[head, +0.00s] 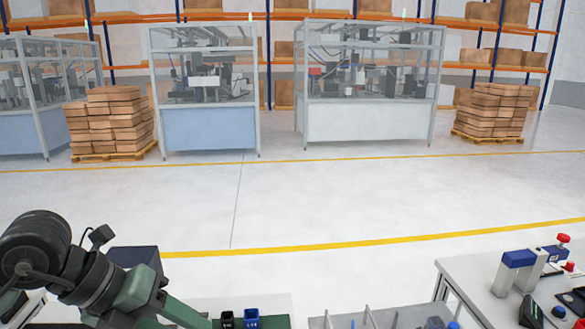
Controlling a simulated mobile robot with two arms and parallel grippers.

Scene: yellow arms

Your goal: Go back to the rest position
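An arm of mine comes in at the lower left, with a dark round joint, dark links and a green link that runs down and to the right out of the frame. No fingertips show on it, so my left gripper is not in view. My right arm and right gripper are not in view either.
Below, the far edge of a work surface shows a black bin (228,319) and a blue bin (252,317). At right a grey table (466,277) carries a blue-and-white device (519,272). Beyond lie open floor (330,205), machine cabinets (366,122) and box pallets (112,122).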

